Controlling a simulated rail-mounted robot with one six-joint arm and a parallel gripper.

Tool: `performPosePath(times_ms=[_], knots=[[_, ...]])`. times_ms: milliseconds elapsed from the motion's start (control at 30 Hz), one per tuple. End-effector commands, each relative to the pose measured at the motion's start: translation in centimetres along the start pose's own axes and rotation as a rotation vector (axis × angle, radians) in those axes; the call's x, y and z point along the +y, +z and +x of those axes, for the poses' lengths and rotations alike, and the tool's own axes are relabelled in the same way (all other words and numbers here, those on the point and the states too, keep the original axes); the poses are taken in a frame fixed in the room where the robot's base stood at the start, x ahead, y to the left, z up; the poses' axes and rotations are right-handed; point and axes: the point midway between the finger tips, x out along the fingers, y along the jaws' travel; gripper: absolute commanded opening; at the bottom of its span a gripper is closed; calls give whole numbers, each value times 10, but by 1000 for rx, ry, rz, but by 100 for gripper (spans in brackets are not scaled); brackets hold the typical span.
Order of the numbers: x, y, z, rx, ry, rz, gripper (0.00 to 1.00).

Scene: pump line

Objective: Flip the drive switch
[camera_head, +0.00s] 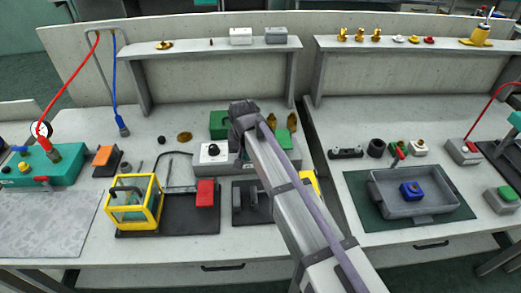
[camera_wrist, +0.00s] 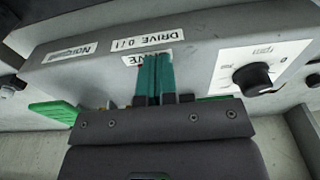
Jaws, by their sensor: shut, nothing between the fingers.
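The grey control box (camera_wrist: 200,60) fills the wrist view. It carries a label reading "DRIVE 0/1" (camera_wrist: 143,44) and a second, partly covered label just below it. My gripper (camera_wrist: 155,62) is shut and empty, its teal fingers together at the box face over that lower label. The drive switch itself is hidden behind the fingers, and I cannot tell its position or whether they touch it. A black rpm knob (camera_wrist: 254,78) sits to the right. In the head view the box (camera_head: 225,168) is partly covered by my arm.
A green block (camera_wrist: 55,112) lies left of the fingers in the wrist view. In the head view, a yellow-framed case (camera_head: 113,216) and a red block (camera_head: 205,193) stand in front of the box. A grey tray (camera_head: 385,205) is at the right.

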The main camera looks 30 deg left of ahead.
Motion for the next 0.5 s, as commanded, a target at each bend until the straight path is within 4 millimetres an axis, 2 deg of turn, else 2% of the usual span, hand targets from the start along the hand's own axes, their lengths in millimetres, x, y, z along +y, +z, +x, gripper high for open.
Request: performPosePath(times_ms=[33,300,500], knots=[[4,5,6,-15,6,8,0],[6,6,7,-19,6,8,0],[6,5,-4,-19,6,8,0]])
